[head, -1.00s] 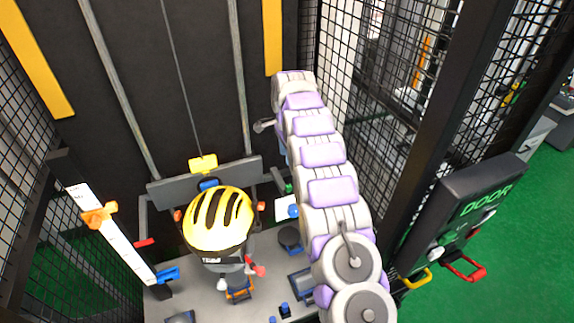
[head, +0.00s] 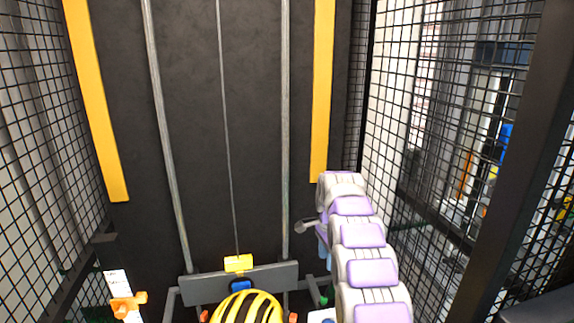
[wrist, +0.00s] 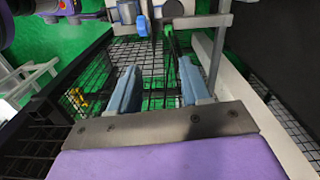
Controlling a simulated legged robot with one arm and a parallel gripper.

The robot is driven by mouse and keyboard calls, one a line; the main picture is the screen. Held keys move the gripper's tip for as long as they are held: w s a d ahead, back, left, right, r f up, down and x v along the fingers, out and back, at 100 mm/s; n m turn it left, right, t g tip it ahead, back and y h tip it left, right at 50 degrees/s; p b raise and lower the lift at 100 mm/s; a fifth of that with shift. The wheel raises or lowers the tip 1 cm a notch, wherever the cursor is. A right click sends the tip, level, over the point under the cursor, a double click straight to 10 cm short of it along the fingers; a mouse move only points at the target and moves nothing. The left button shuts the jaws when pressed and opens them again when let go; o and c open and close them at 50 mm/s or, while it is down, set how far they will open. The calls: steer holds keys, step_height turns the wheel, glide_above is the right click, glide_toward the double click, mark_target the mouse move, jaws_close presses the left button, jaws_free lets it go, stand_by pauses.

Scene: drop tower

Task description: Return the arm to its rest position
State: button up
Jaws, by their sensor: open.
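My arm, with white and purple links, rises from the bottom right of the head view and bends over at its far end. My gripper (wrist: 158,88) shows in the wrist view as two blue-grey fingers set well apart. No object is held between them. In the head view, bluish parts below the arm's far end (head: 323,245) are small and partly hidden by the links. They hang right of the grey crossbar, near the right rail.
The yellow-and-black helmet (head: 246,309) is cut off at the bottom, below the yellow block (head: 238,263) on the grey crossbar (head: 266,279). A scale with an orange slider (head: 128,307) stands left. Black mesh walls (head: 425,150) close both sides. Green floor shows in the wrist view (wrist: 75,42).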

steer(key=s+r+n+b, duration=0.1)
steer(key=s+r+n, duration=0.3)
steer(key=s, duration=0.9)
steer(key=s+r+n+b, duration=0.2)
steer(key=s+r+n, duration=0.2)
steer(key=s, duration=0.8)
steer(key=s+f+n, duration=0.3)
steer(key=s, duration=1.1)
steer(key=s+f+n+g+b, duration=0.1)
steer(key=s+f+n, duration=0.2)
steer(key=s, duration=1.1)
steer(key=shift+s+f+n+g+b, duration=0.2)
steer(key=shift+f+n+g+b, duration=0.1)
steer(key=shift+f, duration=0.5)
steer(key=shift+d+f, duration=0.1)
